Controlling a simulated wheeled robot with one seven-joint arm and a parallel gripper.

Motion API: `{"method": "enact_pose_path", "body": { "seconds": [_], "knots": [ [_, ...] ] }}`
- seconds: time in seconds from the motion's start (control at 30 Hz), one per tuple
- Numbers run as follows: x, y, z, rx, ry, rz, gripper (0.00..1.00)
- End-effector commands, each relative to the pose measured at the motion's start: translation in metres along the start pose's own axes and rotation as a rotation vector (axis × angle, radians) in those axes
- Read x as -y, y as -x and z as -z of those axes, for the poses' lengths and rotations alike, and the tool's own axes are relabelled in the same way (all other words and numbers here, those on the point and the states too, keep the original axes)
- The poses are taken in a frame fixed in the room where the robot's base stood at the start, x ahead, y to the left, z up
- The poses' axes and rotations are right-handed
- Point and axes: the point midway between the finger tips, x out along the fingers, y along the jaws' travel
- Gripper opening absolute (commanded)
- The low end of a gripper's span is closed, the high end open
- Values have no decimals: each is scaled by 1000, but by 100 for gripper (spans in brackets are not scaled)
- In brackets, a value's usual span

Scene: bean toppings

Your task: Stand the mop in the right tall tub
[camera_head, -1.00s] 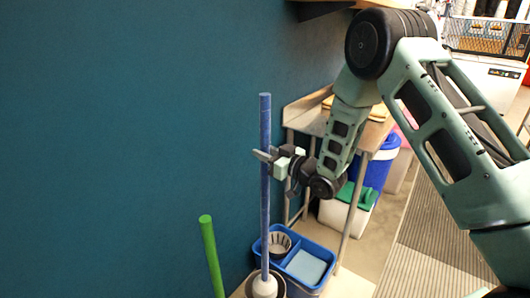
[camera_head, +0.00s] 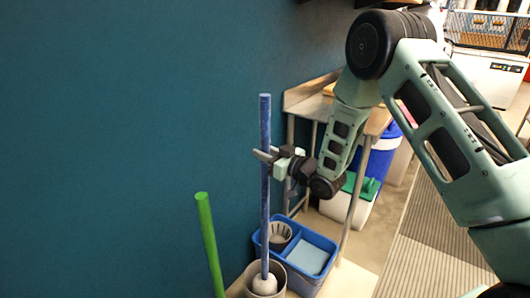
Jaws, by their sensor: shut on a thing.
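The mop has a long blue handle (camera_head: 265,205) and a rounded white head (camera_head: 264,285). It stands nearly upright. My gripper (camera_head: 264,157) is shut on the upper part of the handle, coming in from the right. The mop head shows within the mouth of a round grey tub (camera_head: 281,277) at the bottom edge; I cannot tell how deep it is or whether it touches the bottom. The tub's lower part is cut off by the picture edge. A green handle (camera_head: 208,240) leans to the left of the mop; its lower end is out of view.
A blue bucket (camera_head: 329,245) with compartments and a grey wringer basket (camera_head: 279,235) stands just behind the tub. A metal-legged table (camera_head: 297,100) stands behind it, with a white box and green cloth (camera_head: 366,186) below. A dark teal wall (camera_head: 120,130) fills the left.

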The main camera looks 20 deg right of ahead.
Motion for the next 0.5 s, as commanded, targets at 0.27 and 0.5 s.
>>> {"method": "enact_pose_path", "body": {
  "seconds": [0.27, 0.5],
  "knots": [
    [0, 0, -24, -3, 1, 0, 0],
    [0, 0, -38, -3, 0, 0, 0]
  ]
}}
